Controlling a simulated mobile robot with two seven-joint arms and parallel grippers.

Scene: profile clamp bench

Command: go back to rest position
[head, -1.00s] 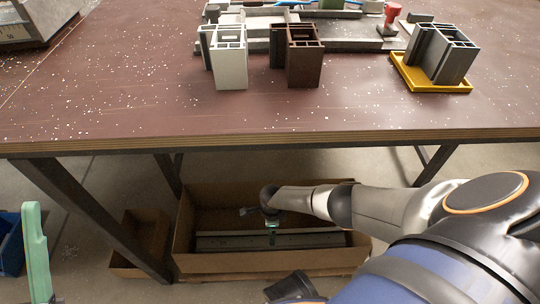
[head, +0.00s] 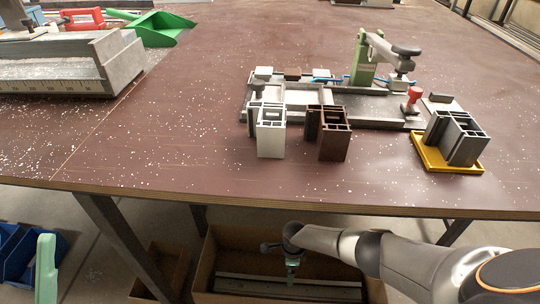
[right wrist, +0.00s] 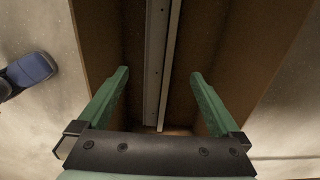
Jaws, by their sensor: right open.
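My right gripper (head: 292,272) hangs fingers-down over the cardboard box (head: 203,275) below the bench's front edge. In the right wrist view its two green fingers (right wrist: 158,78) are spread wide with nothing between them. Long pale profiles (right wrist: 158,50) lie in the box beneath and beyond the fingers; they also show in the head view (head: 310,293). A mint-green finger (head: 46,270) at the lower left looks like part of my left gripper. Only this piece of it shows, so its opening cannot be told.
On the bench (head: 200,110) stand a white profile (head: 271,138), a brown profile (head: 333,145), a clamp fixture (head: 375,108) and grey profiles (head: 457,138) on a yellow tray (head: 432,160). Blue bins (head: 35,262) and a smaller box (head: 170,268) are on the floor.

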